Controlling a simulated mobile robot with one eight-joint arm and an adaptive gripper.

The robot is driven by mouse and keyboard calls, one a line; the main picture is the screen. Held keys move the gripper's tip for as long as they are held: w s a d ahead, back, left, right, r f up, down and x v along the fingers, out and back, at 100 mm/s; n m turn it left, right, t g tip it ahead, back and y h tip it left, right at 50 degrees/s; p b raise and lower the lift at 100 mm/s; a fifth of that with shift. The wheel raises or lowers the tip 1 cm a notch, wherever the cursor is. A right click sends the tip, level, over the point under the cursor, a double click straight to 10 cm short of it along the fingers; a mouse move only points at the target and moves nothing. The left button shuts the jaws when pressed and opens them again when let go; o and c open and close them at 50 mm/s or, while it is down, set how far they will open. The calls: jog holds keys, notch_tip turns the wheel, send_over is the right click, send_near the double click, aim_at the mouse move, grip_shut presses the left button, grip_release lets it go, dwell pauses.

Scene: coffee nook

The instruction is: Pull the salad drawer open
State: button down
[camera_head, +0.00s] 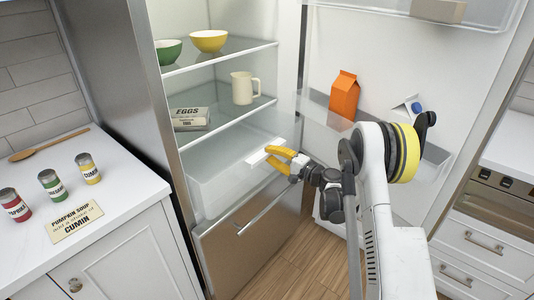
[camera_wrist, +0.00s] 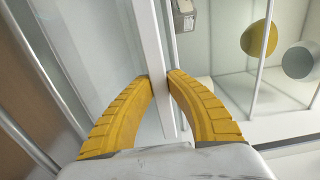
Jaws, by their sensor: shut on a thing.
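The salad drawer (camera_head: 222,187) is a clear, see-through bin low in the open fridge, below the glass shelves. A white handle (camera_head: 258,156) runs along its top front edge. My gripper (camera_head: 281,156) has yellow fingers and is at the right part of this handle. In the wrist view my gripper (camera_wrist: 159,78) has one finger on each side of the white handle bar (camera_wrist: 152,42), shut on it. I cannot tell whether the drawer is fully in.
The fridge door, right, stands open with an orange carton (camera_head: 344,94) on its shelf. Shelves above the drawer hold a white jug (camera_head: 244,88), an egg box (camera_head: 190,119) and two bowls. A steel drawer front (camera_head: 245,235) lies below. A counter with spice tins (camera_head: 50,184) stands left.

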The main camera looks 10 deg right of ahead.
jog(key=v, duration=0.3)
jog(key=shift+s, duration=0.15)
jog(key=c, duration=1.3)
grip_release()
jog(key=shift+d, duration=0.1)
jog(key=v, duration=1.2)
jog(key=shift+r, duration=0.1)
